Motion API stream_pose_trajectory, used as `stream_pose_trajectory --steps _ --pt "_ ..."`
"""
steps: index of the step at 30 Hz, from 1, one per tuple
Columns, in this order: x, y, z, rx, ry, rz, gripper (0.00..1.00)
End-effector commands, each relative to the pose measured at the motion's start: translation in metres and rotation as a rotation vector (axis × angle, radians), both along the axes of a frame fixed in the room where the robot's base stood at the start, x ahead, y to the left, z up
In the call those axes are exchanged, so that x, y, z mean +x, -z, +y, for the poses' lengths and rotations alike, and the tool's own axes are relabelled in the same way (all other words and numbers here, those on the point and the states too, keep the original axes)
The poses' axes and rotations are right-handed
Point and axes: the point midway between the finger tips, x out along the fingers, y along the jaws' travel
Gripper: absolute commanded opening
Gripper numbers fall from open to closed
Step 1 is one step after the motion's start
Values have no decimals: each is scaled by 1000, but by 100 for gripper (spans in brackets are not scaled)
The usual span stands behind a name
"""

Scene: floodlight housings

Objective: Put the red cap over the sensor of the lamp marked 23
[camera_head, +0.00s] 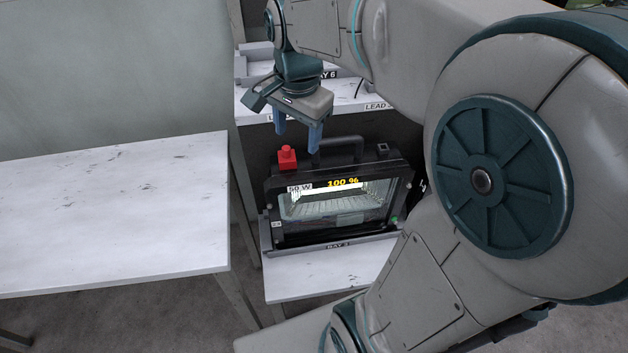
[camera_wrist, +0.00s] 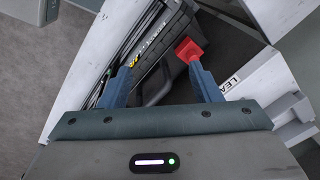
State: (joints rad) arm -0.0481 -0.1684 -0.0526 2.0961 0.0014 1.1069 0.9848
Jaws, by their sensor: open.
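The red cap (camera_head: 287,158) sits upright on the top left corner of a black floodlight (camera_head: 340,240). The lamp is lit, with a "50 W" label and a yellow "100 %" readout. What lies under the cap is hidden. My gripper (camera_head: 298,141) is open and empty, above the lamp top. In the wrist view the cap (camera_wrist: 188,49) appears by the right fingertip, not between the fingers.
The lamp stands on a low white shelf (camera_head: 330,280) marked as a bay. Another white shelf (camera_head: 350,97) with labels is above and behind. An empty white table (camera_head: 110,210) is at the left.

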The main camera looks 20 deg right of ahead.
Motion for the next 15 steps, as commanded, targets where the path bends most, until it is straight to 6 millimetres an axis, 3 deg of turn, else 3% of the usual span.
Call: stream_pose_trajectory --steps 3,9,15 --pt "-33 11 1 -36 -270 -44 57" --pt "-76 33 1 -116 -684 -103 57" --pt "-98 48 1 -173 -914 -131 57"
